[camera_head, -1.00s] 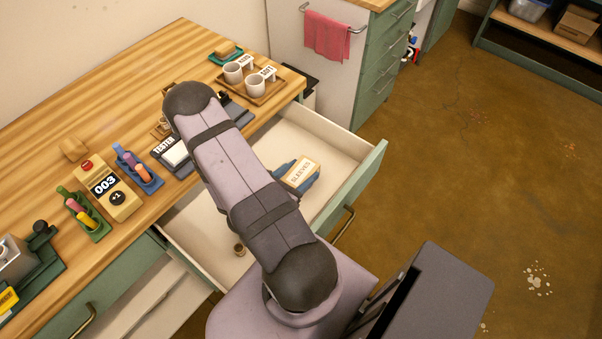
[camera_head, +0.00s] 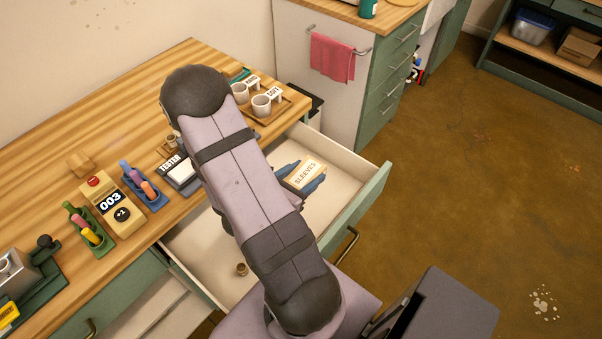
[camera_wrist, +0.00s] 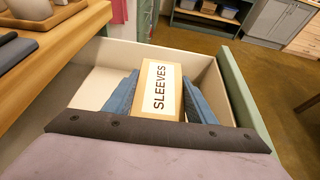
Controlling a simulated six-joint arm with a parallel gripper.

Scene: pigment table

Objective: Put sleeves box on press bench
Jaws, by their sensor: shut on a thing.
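The sleeves box (camera_head: 305,174) is a small tan box with a white label reading SLEEVES. It is inside or just above the open drawer (camera_head: 334,192); I cannot tell if it touches the drawer floor. My gripper (camera_head: 300,178) has blue fingers, one on each side of the box, and is shut on it. In the wrist view the box (camera_wrist: 162,92) stands between the two blue fingers of my gripper (camera_wrist: 158,98), label facing up. The drawer wall (camera_wrist: 168,52) is behind it. My arm hides part of the drawer and table. I cannot identify the press bench for certain.
The wooden table (camera_head: 50,130) carries a TESTER device (camera_head: 178,170), a 003 counter (camera_head: 113,205), coloured tubes in stands (camera_head: 140,186) and a tray with two cups (camera_head: 262,105). A small brown cylinder (camera_head: 241,269) lies in the drawer. The floor (camera_head: 450,180) to the right is clear.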

